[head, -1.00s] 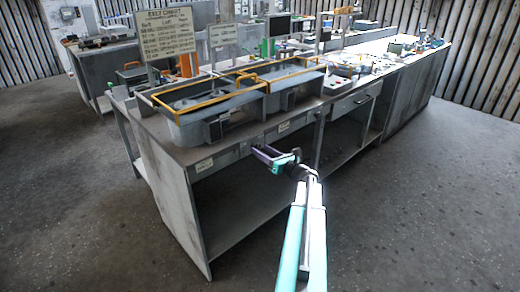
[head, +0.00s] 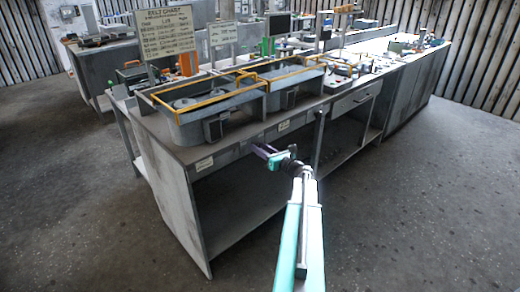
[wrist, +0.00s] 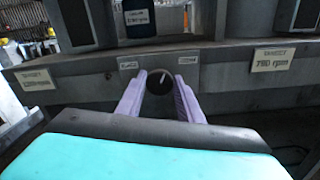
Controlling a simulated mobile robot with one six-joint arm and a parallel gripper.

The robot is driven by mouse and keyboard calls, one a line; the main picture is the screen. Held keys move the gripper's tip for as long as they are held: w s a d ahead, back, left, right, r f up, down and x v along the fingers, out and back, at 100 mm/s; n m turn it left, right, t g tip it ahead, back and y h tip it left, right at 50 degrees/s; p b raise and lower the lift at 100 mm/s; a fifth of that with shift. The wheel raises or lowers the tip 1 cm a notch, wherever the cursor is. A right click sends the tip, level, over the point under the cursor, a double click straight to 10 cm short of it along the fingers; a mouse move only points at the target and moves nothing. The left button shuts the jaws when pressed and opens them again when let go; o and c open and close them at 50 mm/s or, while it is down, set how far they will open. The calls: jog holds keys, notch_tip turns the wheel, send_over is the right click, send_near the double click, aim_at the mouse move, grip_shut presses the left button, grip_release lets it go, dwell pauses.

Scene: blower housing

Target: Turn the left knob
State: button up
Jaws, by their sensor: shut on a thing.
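In the wrist view a round dark knob (wrist: 160,82) with a white pointer line sits on the bench's front panel. The pointer leans a little to the right of straight up. My gripper (wrist: 160,95) has its two purple fingers on either side of the knob, shut on it. In the head view my gripper (head: 262,150) reaches the front panel below the housings; the knob itself is too small or hidden there. Small labels flank the knob in the wrist view.
Two grey housings with yellow rails (head: 215,98) stand on the bench top (head: 160,130) above the panel. A sign board (head: 167,33) stands behind them. Label plates (wrist: 282,59) are on the panel. Open shelf space lies below, and the floor in front is clear.

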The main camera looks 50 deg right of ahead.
jog(key=shift+f+n+b, duration=0.1)
jog(key=shift+n+b, duration=0.2)
jog(key=shift+b, duration=0.15)
jog(key=shift+a+n+b, duration=0.1)
jog(key=shift+n+b, duration=2.3)
jog(key=shift+b, duration=0.25)
jog(key=o, duration=1.1)
jog(key=shift+c, duration=0.2)
jog(key=shift+s, duration=0.15)
jog(key=s+a, duration=0.1)
jog(key=s, duration=1.2)
jog(key=shift+s+b, duration=0.3)
